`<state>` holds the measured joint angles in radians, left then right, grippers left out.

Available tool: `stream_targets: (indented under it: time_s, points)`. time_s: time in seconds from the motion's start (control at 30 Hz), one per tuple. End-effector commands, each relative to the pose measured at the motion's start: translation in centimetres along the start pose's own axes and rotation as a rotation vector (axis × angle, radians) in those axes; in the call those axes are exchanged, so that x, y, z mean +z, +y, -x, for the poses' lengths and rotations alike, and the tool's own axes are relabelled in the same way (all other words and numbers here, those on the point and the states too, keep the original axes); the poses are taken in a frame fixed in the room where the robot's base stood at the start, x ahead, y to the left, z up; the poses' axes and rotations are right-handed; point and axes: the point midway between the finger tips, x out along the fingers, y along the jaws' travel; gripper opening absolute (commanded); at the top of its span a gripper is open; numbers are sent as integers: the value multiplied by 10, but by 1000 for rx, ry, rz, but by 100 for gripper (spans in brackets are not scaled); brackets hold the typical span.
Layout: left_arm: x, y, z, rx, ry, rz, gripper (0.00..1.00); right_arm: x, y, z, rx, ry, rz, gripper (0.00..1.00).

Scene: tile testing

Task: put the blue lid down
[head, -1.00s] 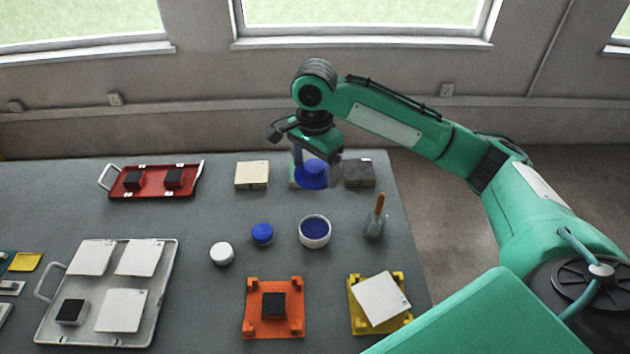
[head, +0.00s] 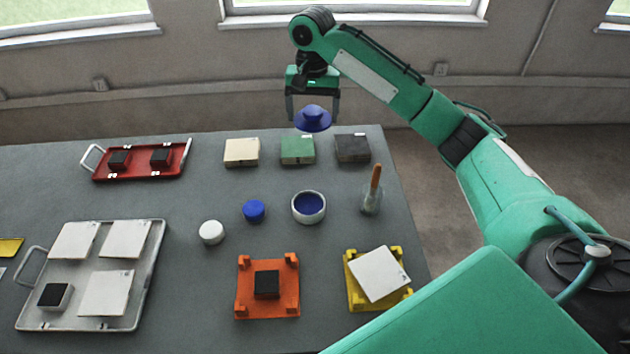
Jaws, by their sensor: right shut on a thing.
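The blue lid (head: 313,121) is a round, hat-shaped piece with a raised middle. My right gripper (head: 312,114) is shut on it, with one finger on each side. In the picture the lid shows just above the green block (head: 297,150), near the table's far edge, and looks held in the air. Its exact height is hard to tell. A white round pot (head: 309,219) with a blue inside stands open nearer on the table. My left gripper is not in view.
A beige block (head: 241,153) and a dark block (head: 352,149) flank the green one. A blue cap (head: 254,211), a white cap (head: 211,233) and a brush jar (head: 371,199) stand nearer. Trays lie left; orange (head: 244,302) and yellow (head: 358,294) holders are in front.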

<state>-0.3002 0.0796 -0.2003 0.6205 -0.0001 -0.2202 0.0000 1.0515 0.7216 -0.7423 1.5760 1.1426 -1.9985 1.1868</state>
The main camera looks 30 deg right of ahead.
Motion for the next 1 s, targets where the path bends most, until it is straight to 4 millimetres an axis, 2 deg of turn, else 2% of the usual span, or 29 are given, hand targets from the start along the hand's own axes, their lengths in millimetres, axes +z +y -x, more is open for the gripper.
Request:
stream_targets:
  time_s: [0.1,0.33,0.43,0.57,0.8,1.0]
  points:
    - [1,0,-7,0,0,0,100,-10,2,-5,0,-3,65,60]
    - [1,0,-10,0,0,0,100,-19,4,-9,1,-9,138,60]
    - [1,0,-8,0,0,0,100,-19,4,-21,3,-11,143,60]
    - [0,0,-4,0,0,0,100,-19,5,-51,5,-12,144,60]
    - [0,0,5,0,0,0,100,-18,6,-116,5,-11,142,60]
    - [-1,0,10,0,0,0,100,-18,5,-154,2,-8,143,60]
